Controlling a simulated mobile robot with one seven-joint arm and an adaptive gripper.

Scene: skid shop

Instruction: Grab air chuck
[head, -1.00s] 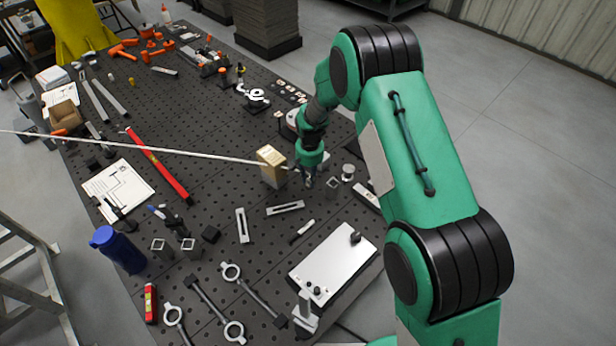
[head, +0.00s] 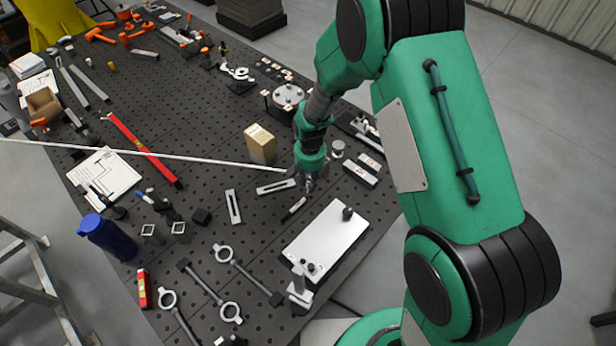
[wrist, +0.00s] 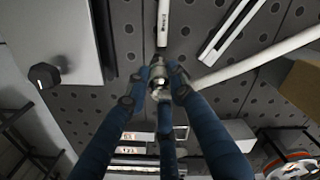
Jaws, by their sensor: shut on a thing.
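My gripper (head: 308,186) is low over the dark perforated table, right of the middle. In the wrist view its blue fingers (wrist: 160,82) are closed around a small silver metal fitting, which looks like the air chuck (wrist: 160,72). The fingers hide part of the fitting. In the head view the fitting is too small and covered to make out. A long thin pale line, like a hose or rod (head: 140,153), runs from beside my gripper off the left edge. It also shows in the wrist view (wrist: 255,60); I cannot tell whether it joins the fitting.
A white marker-like tool (head: 294,208) lies just in front of my gripper. A tan box (head: 260,144) and slotted bar (head: 276,186) are to the left. A white plate (head: 326,240) with a black knob lies in front. Grey blocks (head: 360,173) lie to the right.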

